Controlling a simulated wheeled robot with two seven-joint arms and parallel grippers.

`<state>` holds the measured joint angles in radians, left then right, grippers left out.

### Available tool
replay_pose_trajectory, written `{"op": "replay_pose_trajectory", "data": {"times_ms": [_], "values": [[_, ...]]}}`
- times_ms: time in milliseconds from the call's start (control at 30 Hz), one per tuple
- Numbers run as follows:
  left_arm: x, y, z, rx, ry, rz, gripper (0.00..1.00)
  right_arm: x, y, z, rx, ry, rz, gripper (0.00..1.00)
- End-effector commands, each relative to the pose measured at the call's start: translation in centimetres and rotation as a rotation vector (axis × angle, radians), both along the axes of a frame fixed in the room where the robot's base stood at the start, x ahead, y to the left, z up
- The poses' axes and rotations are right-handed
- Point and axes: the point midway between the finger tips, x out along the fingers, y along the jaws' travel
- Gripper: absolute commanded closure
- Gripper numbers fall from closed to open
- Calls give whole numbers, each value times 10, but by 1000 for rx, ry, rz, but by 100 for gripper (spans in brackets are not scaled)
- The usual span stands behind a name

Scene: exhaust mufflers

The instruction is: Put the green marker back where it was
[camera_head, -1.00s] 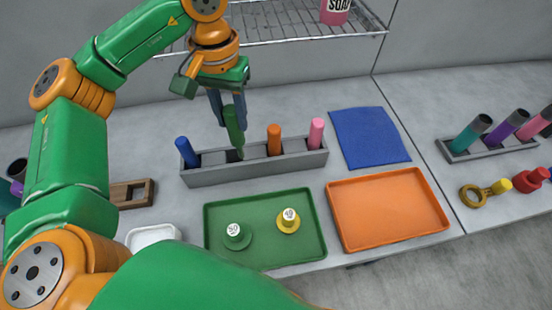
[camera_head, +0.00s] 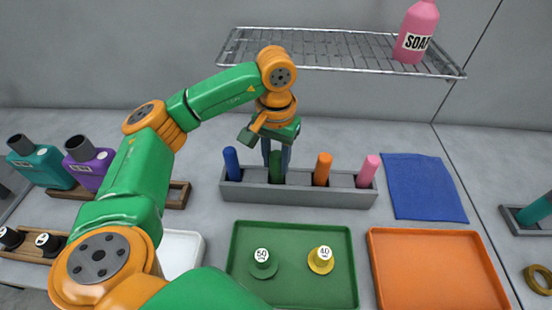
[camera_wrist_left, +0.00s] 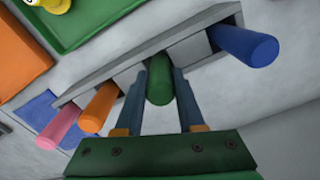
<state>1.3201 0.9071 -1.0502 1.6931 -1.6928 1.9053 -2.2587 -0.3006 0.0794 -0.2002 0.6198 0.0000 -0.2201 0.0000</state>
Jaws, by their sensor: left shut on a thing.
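The green marker (camera_head: 276,168) stands in the grey holder (camera_head: 300,196), in the slot between the blue marker (camera_head: 231,163) and the orange marker (camera_head: 322,168). My left gripper (camera_head: 276,158) is shut on the green marker from above, with its fingers on either side of it. The left wrist view shows the green marker (camera_wrist_left: 159,82) between the two fingers (camera_wrist_left: 160,95), its lower end at the holder. The marker's bottom is hidden inside the holder. A pink marker (camera_head: 368,171) stands in the right slot. My right gripper is not in view.
A green tray (camera_head: 292,227) with two numbered weights lies in front of the holder, beside an orange tray (camera_head: 437,238). A blue cloth (camera_head: 423,186) lies to the right. A wire shelf (camera_head: 340,50) with a pink soap bottle (camera_head: 415,32) is above.

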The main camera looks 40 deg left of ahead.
Motion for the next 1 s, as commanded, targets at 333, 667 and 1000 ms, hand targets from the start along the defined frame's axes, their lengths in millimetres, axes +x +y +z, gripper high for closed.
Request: {"op": "replay_pose_trajectory", "data": {"times_ms": [333, 667, 1000], "values": [[0, 0, -1, 0, 0, 0, 32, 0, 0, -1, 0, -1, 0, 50], [1, 0, 42, -1, -6, 0, 32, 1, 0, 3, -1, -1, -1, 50], [0, 0, 119, 0, -2, 0, 32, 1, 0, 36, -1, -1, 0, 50]]}}
